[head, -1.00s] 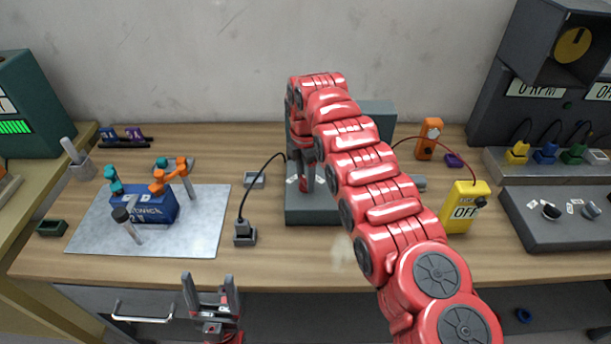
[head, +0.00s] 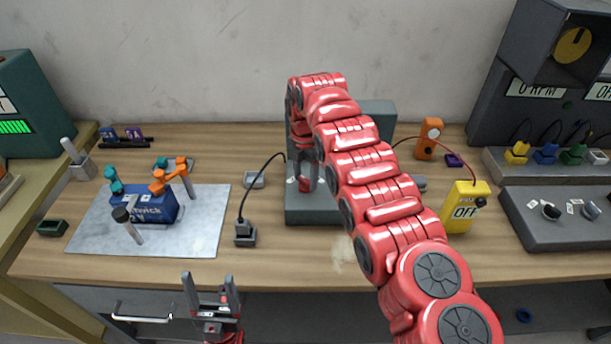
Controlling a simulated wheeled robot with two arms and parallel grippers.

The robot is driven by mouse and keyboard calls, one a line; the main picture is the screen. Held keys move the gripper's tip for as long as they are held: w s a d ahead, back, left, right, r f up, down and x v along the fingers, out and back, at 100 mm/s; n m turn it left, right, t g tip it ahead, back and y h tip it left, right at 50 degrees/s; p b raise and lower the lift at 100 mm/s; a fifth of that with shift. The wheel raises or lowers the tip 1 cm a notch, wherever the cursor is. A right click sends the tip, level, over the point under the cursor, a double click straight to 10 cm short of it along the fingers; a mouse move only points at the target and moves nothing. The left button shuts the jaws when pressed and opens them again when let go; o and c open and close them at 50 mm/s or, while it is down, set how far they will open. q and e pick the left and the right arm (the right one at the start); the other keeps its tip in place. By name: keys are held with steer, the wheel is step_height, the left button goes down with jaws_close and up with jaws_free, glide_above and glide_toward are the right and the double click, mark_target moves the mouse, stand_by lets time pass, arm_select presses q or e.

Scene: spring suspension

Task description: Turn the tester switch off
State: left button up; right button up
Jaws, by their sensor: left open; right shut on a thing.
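A grey tester stand (head: 378,115) with a flat grey base (head: 312,212) stands at the middle of the bench, mostly hidden behind my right arm. My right gripper (head: 304,184) reaches down in front of the stand, just above its base. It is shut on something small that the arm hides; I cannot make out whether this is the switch. No tester switch shows clearly. My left gripper (head: 208,282) is open and empty, in front of the bench's front edge at lower left.
A yellow box (head: 459,219) reading OFF, with a red cable, stands right of my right arm. An orange device (head: 428,139) stands behind it. A grey knob panel (head: 550,232) is at right. A blue clamp block (head: 150,207) sits on a metal plate (head: 90,239). A black cable ends at a small socket (head: 245,238).

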mark_target(305, 178)
steer(key=o, duration=1.4)
steer(key=shift+c, duration=0.2)
steer(key=shift+r, duration=0.1)
steer(key=shift+r, duration=0.35)
step_height(305, 178, up, 4)
steer(key=shift+f+p, duration=0.1)
steer(key=shift+p, duration=0.8)
step_height(305, 178, up, 13)
steer(key=p, duration=1.2)
steer(key=shift+f+p, duration=0.15)
steer(key=shift+p, duration=0.25)
